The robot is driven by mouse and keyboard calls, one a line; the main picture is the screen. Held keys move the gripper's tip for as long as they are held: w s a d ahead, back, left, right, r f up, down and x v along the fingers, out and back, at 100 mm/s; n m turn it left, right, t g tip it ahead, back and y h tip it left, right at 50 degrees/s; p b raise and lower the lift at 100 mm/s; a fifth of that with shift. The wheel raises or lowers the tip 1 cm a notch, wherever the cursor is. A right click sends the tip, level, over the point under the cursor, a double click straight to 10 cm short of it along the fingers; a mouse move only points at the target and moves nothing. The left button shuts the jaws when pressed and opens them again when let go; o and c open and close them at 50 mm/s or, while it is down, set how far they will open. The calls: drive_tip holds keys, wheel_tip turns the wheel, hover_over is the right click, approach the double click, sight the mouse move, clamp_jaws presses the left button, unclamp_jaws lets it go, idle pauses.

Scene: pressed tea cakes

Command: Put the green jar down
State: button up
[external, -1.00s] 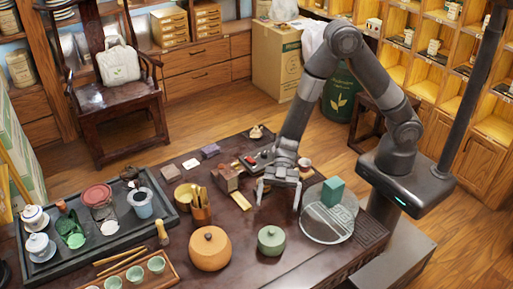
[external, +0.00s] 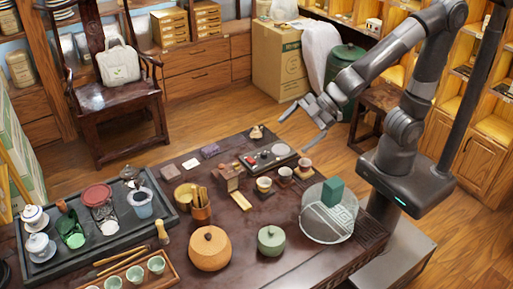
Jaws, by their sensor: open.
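The green jar (external: 271,241) is a small round lidded pot with a knob. It stands upright on the dark tea table (external: 285,266), right of the round orange-brown lidded pot (external: 210,249). My gripper (external: 301,121) is open and empty. It is up in the air toward the far right of the table, well away from the jar. Nothing hides the jar.
A round glass plate (external: 315,226) with a green block (external: 333,191) is right of the jar. Small cups (external: 264,184) and a dark tray (external: 268,157) stand behind it.

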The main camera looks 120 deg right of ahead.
drive_tip(key=s+a+r+m+g+y, duration=0.1)
drive_tip(key=s+a, duration=0.3)
drive_tip(key=s, duration=0.5)
drive_tip(key=s+a+r+m+g+y, duration=0.1)
drive_tip(key=s+a, duration=0.4)
drive_tip(key=s, duration=0.5)
drive_tip(key=shift+a+r+g+y, duration=0.25)
drive_tip(key=shift+r+g+y, duration=0.2)
drive_tip(key=shift+g, duration=0.35)
